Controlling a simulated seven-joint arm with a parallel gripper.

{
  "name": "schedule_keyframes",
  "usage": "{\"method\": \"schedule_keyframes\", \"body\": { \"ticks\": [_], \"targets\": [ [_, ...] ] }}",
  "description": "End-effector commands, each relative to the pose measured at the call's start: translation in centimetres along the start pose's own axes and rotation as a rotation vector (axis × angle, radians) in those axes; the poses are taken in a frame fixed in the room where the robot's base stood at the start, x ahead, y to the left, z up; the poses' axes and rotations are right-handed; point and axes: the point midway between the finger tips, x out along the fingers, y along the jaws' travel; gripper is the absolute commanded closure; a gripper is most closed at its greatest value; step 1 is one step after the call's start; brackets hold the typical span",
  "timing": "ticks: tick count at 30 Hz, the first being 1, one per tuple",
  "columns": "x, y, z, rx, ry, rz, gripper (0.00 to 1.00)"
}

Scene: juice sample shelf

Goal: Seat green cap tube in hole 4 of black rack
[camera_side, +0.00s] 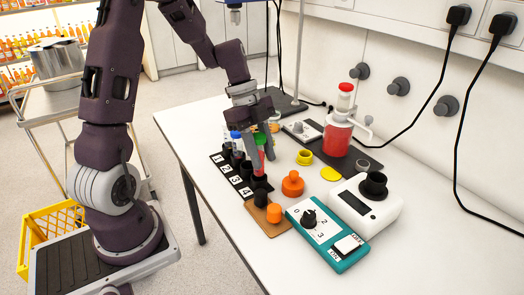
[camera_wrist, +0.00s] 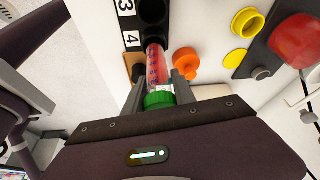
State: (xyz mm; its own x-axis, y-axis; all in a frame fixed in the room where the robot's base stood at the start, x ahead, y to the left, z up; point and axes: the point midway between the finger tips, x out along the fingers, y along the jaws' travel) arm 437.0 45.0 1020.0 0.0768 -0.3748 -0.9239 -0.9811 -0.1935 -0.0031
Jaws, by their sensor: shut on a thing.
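The green cap tube (camera_wrist: 156,68) is clear with red contents. Its green cap (camera_wrist: 158,99) sits between the fingers of my gripper (camera_wrist: 158,90), which is shut on the tube near the cap. In the side view, my gripper (camera_side: 259,152) points down over the front end of the black rack (camera_side: 218,158), and the green cap (camera_side: 260,140) shows between the fingers. The rack has white labels 1 to 4. In the wrist view, the tube's lower end is in line with the dark hole beside label 4 (camera_wrist: 131,39). I cannot tell whether it has entered the hole.
A blue-capped tube (camera_side: 236,135) stands in the rack. A wooden board with an orange cap (camera_side: 274,213) lies in front. An orange cap piece (camera_side: 292,184), teal device (camera_side: 328,235), white device (camera_side: 366,204) and red dispenser (camera_side: 338,136) are to the right.

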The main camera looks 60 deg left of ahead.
Motion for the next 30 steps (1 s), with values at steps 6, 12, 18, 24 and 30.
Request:
{"method": "schedule_keyframes", "body": {
  "ticks": [6,12,18,24,30],
  "targets": [
    [0.3,0.0,0.1,-0.001,0.001,0.001,1.00],
    [0.7,0.0,0.3,-0.001,0.001,0.000,1.00],
    [1.1,0.0,0.5,-0.001,0.001,0.001,1.00],
    [1.5,0.0,0.7,-0.001,0.001,0.000,1.00],
    [1.9,0.0,0.8,-0.001,0.001,0.000,1.00]
  ]
}}
